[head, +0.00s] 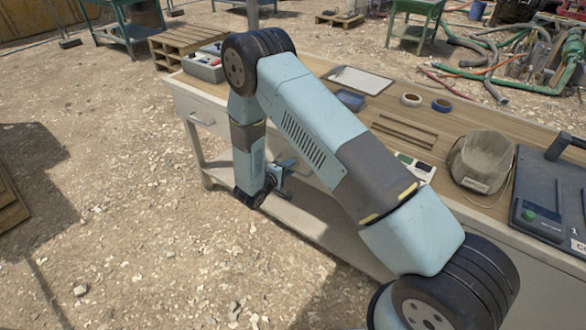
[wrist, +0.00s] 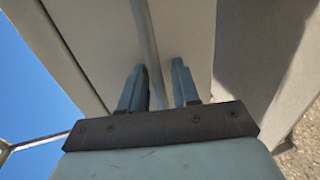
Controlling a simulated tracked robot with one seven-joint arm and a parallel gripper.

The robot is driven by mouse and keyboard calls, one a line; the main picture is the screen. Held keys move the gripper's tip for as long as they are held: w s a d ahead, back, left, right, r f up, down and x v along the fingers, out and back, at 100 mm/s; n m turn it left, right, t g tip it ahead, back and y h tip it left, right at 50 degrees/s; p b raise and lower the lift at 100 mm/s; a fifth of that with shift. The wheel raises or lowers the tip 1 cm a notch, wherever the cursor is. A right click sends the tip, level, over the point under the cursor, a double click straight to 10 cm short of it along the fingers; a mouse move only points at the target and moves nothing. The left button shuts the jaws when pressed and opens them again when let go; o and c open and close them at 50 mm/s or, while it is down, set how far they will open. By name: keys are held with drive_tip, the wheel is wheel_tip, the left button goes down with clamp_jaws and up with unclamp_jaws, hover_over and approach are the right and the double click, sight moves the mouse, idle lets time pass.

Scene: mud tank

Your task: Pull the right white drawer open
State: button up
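The right white drawer fills much of the wrist view as a pale front (wrist: 187,30), with a thin grey bar handle (wrist: 148,40) running down the picture. My gripper (wrist: 160,85) has its two blue-grey fingers on either side of the bar. The left finger is close to the bar; a narrow gap shows by the right finger, so it looks open around the handle. In the head view, my gripper (head: 284,168) is at the bench front, partly behind my arm. My arm hides most of the right drawer there, so I cannot tell whether it is slightly out.
On top are a grey bin (head: 205,68), tape rolls (head: 411,100), a bag (head: 481,162) and a dark case (head: 548,195). A lower shelf (head: 300,215) lies beneath. Gravel ground in front is clear.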

clamp_jaws()
